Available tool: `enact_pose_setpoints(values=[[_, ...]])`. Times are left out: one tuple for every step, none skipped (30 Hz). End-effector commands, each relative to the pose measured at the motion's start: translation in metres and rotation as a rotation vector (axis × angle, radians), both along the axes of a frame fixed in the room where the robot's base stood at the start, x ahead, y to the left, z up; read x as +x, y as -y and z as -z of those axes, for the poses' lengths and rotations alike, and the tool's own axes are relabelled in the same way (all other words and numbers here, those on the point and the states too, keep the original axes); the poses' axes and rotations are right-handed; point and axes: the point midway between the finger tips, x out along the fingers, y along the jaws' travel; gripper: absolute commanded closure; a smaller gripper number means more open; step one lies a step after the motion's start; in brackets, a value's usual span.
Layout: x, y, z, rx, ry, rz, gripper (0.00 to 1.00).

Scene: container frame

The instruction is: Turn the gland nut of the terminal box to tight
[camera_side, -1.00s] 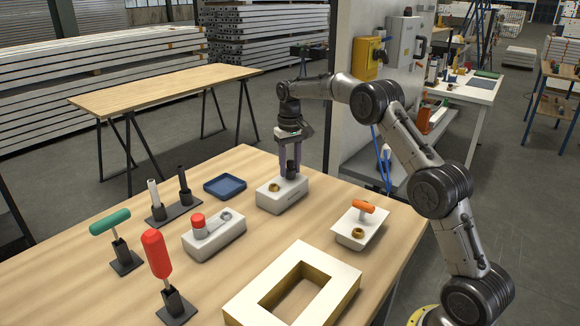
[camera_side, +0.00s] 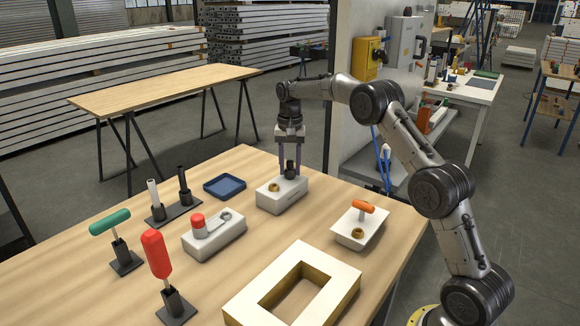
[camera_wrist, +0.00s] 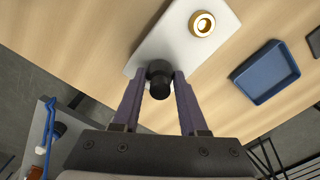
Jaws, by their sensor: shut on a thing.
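The terminal box (camera_side: 283,200) is a white block at the back of the wooden table, with a brass ring (camera_side: 273,187) on its top. The box also shows in the wrist view (camera_wrist: 180,45), with the brass ring (camera_wrist: 202,24) at its upper right. The black gland nut (camera_wrist: 159,82) stands upright at one end of the box. My gripper (camera_side: 290,168) points straight down over that end and is shut on the gland nut, one finger on each side. The fingers partly hide the nut in the side view.
A blue tray (camera_side: 224,186) lies left of the box. A block with a red knob (camera_side: 198,220) and a white block with an orange handle (camera_side: 364,207) stand nearer. Handled tools stand at left.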

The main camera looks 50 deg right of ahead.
Motion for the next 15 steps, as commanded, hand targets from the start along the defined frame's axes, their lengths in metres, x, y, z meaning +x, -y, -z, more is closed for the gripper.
enact_pose_setpoints(values=[[0.0005,0.0004,-0.0029,-0.002,0.005,0.005,1.0],[0.0006,0.0003,-0.0029,-0.002,0.005,0.006,1.0],[0.0006,0.0003,-0.0029,-0.002,0.005,0.007,1.0],[0.0006,0.0004,-0.003,-0.001,0.006,0.007,1.0],[0.0006,0.0004,-0.003,-0.001,0.006,0.007,1.0],[0.0006,0.0004,-0.003,-0.002,0.006,0.007,1.0],[0.0006,0.0004,-0.003,-0.002,0.006,0.007,1.0],[0.0007,0.0005,-0.003,-0.002,0.006,0.007,1.0],[0.0007,0.0005,-0.003,-0.002,0.006,0.007,1.0],[0.0007,0.0005,-0.0031,-0.002,0.006,0.006,1.0],[0.0007,0.0005,-0.0031,-0.002,0.006,0.006,1.0],[0.0007,0.0005,-0.003,-0.002,0.006,0.006,0.51],[0.0007,0.0005,-0.0028,-0.001,0.006,0.006,0.45],[0.0006,0.0004,-0.0026,-0.001,0.006,0.006,0.4],[0.0006,0.0005,-0.0023,-0.002,0.005,0.005,0.33]])
